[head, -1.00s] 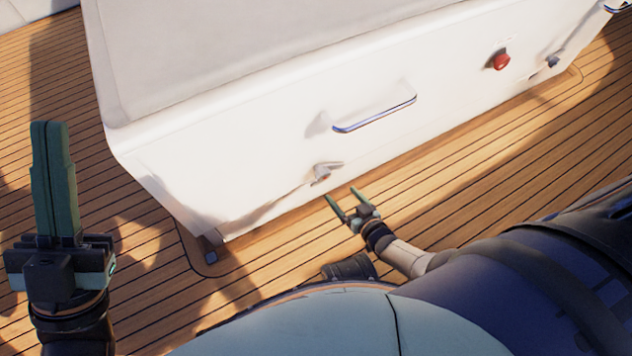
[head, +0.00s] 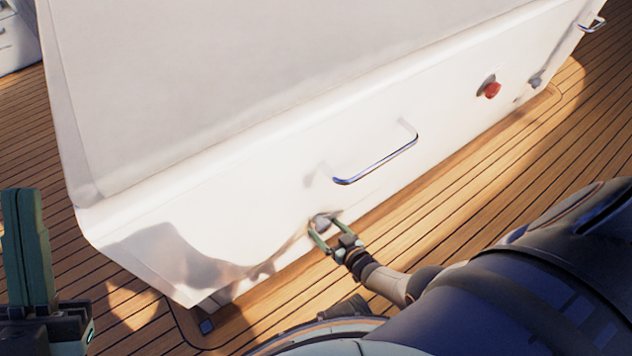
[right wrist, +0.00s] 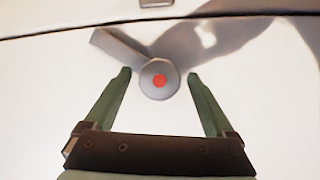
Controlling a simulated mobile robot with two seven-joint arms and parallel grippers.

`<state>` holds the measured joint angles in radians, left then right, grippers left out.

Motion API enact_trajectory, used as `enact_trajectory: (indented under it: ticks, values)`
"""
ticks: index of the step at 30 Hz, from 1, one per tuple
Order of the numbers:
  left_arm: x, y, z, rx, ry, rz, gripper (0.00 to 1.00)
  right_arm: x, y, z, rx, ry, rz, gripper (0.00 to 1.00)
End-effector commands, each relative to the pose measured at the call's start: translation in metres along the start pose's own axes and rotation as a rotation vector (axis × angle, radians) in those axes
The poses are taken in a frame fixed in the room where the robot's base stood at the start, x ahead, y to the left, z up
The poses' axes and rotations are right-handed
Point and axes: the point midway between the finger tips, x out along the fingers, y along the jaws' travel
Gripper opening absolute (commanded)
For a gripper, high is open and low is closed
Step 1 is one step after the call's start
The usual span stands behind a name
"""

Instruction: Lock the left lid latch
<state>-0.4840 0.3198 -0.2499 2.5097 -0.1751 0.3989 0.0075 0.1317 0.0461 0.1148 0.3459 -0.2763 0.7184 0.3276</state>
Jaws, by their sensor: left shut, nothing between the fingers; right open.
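The left lid latch (right wrist: 158,80) is a small grey knob with a red centre and a lever arm on the white hatch front. In the right wrist view the lever points up and to the left. In the head view the latch (head: 322,219) is low on the front, partly hidden by my right gripper. My left gripper (head: 27,192) is shut and empty, at the far left, away from the hatch.
The white hatch box (head: 240,190) fills the middle. A chrome handle (head: 378,162) is above the latch. The teak deck (head: 480,185) in front is clear apart from my own body.

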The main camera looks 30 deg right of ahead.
Motion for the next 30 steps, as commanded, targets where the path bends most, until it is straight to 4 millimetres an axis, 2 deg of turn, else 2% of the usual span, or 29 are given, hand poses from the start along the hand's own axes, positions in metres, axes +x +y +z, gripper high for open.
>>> enact_trajectory:
  ticks: [11,12,30]
  values:
    - [-0.0026,0.0025,0.0031,0.004,-0.002,0.002,0.00,0.0018,0.0015,0.0034,0.000,0.000,0.001,0.89]
    - [-0.0025,0.0024,0.0031,0.004,-0.002,0.001,0.00,0.0018,0.0015,0.0034,0.000,0.000,0.001,0.87]
    - [-0.0024,0.0014,0.0028,0.000,-0.002,-0.007,0.00,0.0019,0.0022,0.0034,0.001,0.000,0.002,0.19]
